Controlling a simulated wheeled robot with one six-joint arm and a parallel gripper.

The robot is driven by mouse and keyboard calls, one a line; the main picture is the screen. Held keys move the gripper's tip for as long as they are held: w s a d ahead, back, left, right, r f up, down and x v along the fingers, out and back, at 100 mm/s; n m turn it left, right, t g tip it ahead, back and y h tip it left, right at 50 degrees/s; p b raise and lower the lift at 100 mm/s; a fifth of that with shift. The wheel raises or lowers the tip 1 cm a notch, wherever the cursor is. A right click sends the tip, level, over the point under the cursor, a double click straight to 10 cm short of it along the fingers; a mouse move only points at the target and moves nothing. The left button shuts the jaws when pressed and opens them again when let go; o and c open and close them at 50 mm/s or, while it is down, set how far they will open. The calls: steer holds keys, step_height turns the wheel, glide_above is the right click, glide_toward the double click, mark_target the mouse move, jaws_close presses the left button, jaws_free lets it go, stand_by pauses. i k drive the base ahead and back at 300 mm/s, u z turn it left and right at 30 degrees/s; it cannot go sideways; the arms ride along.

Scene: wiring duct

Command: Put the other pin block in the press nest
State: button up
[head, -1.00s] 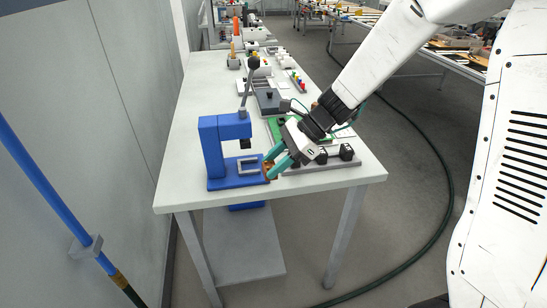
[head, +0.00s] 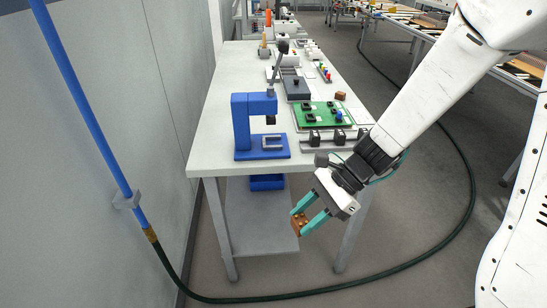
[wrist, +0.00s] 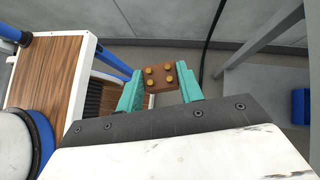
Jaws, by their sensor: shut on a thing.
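My gripper (head: 308,224) is shut on a brown pin block (head: 299,224) with gold pins. It holds the block in the air in front of the table, below the height of its top. In the wrist view the block (wrist: 160,79) sits between the teal fingertips, its several pins facing the camera. The blue press (head: 241,125) stands at the table's near left corner. Its nest (head: 272,142), a light grey frame on the blue base, looks empty. Another brown block (head: 340,96) lies on the table behind the green board; its pins are too small to make out.
The white table (head: 208,155) has its front edge between my gripper and the press. A green board (head: 318,114) and a grey rack with dark clips (head: 315,140) lie right of the press. The press lever (head: 278,60) stands up. A hose (head: 395,268) crosses the floor.

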mark_target(247, 146)
steer(key=k, duration=0.7)
steer(key=u, duration=1)
steer(key=i, duration=1.4)
steer(key=z, duration=1.7)
steer(key=i, duration=0.35)
steer(key=u, duration=0.15)
